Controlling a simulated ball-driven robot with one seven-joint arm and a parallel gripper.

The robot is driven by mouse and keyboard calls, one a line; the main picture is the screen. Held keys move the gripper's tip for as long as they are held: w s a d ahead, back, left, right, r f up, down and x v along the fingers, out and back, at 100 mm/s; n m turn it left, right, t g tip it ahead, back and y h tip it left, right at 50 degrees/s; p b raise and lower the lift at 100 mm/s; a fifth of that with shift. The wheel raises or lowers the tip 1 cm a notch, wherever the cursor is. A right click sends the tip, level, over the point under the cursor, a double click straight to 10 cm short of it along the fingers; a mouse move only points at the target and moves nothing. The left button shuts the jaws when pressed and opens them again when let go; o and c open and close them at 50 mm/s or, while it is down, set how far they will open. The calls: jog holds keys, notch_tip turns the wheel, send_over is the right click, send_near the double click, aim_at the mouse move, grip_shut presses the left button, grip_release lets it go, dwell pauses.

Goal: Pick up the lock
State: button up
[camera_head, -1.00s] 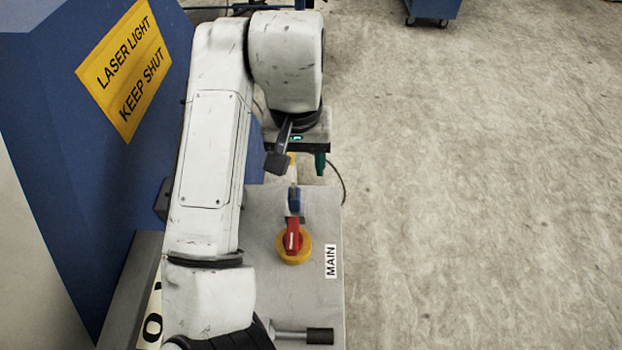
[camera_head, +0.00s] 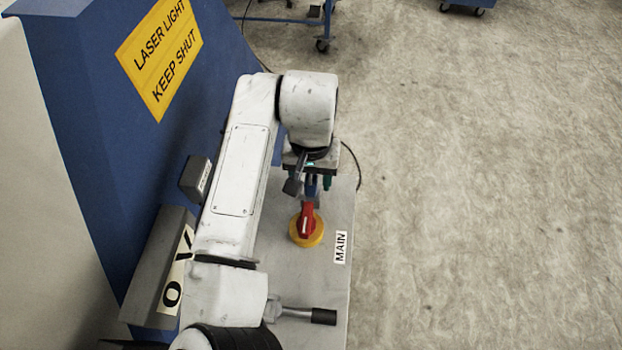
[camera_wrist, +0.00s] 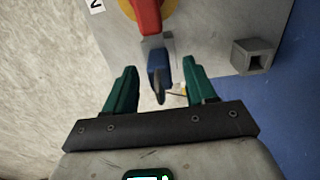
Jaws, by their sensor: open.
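The lock (camera_wrist: 158,72) is a padlock with a blue body and a grey shackle. It is at the red handle (camera_wrist: 147,16) of a yellow rotary switch. In the head view the lock (camera_head: 311,187) is partly hidden below my wrist, just above the red handle (camera_head: 306,221). My gripper (camera_wrist: 160,65) is open, with one green finger on each side of the lock in the wrist view. Gaps show between the fingers and the blue body. A small yellowish tag shows beside the lock, between the fingers.
The switch sits on a grey panel (camera_head: 325,275) labelled MAIN. A grey block with a square hole (camera_wrist: 255,54) stands on it. A lever with a dark grip (camera_head: 322,316) sticks out near the front. A blue housing (camera_head: 80,110) rises at left. Open floor lies at right.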

jog(key=shift+f, duration=0.45)
grip_shut()
